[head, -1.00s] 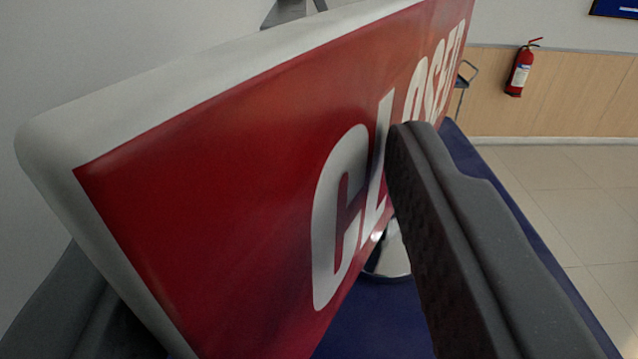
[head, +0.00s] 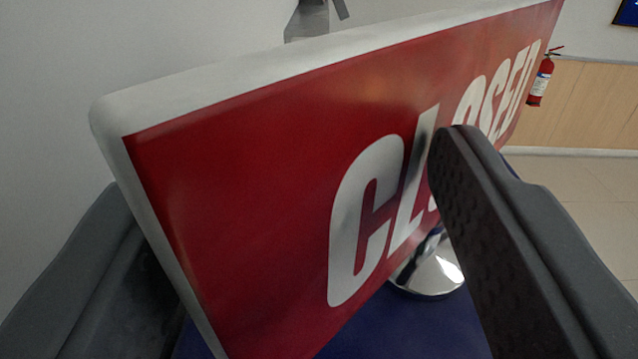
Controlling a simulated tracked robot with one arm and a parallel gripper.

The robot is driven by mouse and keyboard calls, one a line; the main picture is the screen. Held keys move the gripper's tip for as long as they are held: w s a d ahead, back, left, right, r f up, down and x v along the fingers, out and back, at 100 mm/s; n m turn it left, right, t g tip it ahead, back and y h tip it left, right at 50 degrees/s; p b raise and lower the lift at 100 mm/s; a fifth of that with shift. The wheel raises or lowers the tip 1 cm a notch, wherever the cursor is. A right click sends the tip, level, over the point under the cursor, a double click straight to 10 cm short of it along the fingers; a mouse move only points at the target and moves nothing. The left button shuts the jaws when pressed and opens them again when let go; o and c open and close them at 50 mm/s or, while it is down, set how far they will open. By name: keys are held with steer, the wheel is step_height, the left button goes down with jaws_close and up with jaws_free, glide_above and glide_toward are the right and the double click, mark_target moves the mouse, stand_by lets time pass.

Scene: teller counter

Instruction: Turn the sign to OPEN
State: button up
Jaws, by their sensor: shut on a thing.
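The sign (head: 262,187) is a red panel with a white border and white letters reading CLOSED, close in front of the camera in the head view. It stands above a round shiny metal base (head: 428,272), part of which shows below its lower edge. My gripper (head: 350,170) is shut on the sign. One dark finger lies across the lettered face, covering part of the letters near the O. The other finger is behind the panel at the left, and its tip is hidden by the sign.
A dark blue surface (head: 432,325) lies under the sign. A red fire extinguisher (head: 541,80) hangs on the wood-panelled wall at the far right, above a tiled floor (head: 590,210). A grey object (head: 307,20) shows behind the sign's top edge.

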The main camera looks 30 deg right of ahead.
steer(key=shift+d+f, duration=0.25)
steer(key=shift+s+a+f+b, duration=0.25)
steer(key=shift+s+b, duration=0.15)
steer(key=shift+s, duration=0.1)
steer(key=shift+c, duration=0.2)
steer(key=shift+s+a, duration=0.2)
steer(key=shift+s, duration=0.05)
steer(key=b+v, duration=0.2)
steer(key=v, duration=1)
steer(key=shift+a+r+b, duration=0.3)
steer(key=shift+r+b, duration=0.05)
steer(key=shift+r, duration=0.1)
